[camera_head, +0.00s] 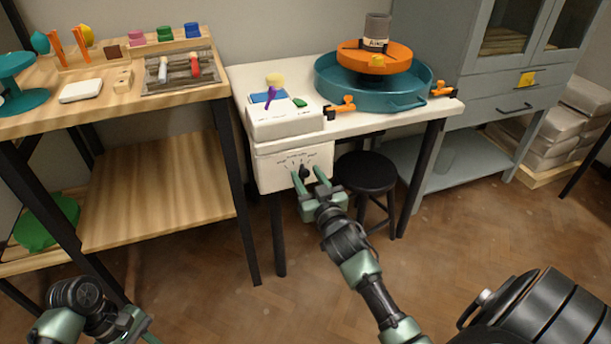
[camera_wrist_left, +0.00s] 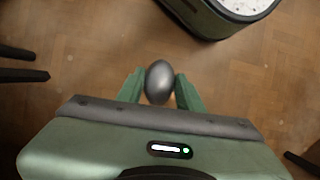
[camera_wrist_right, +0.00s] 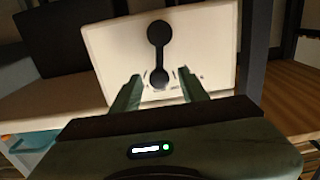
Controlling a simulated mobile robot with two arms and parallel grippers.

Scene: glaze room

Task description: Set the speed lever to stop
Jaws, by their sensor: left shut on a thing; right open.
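The white control box (camera_head: 278,172) hangs under the front of the white table. Its face carries printed scale marks and a black speed lever (camera_head: 304,172). In the right wrist view the lever (camera_wrist_right: 158,55) is a bar with a round knob at each end, one knob close to the printed marks. The labels are too small to read. My right gripper (camera_head: 308,177) is open in front of the box, its fingers on either side of the lever's near knob; contact cannot be told. My left gripper (camera_wrist_left: 160,88) is shut on a silver egg-shaped thing (camera_wrist_left: 159,80), low at the left.
The white table (camera_head: 410,110) bears a teal basin (camera_head: 340,88) with an orange wheel and orange clamps. A black stool (camera_head: 367,172) stands under it. A wooden workbench (camera_head: 160,200) is at the left, a grey cabinet (camera_head: 485,120) at the right. Floor in front is clear.

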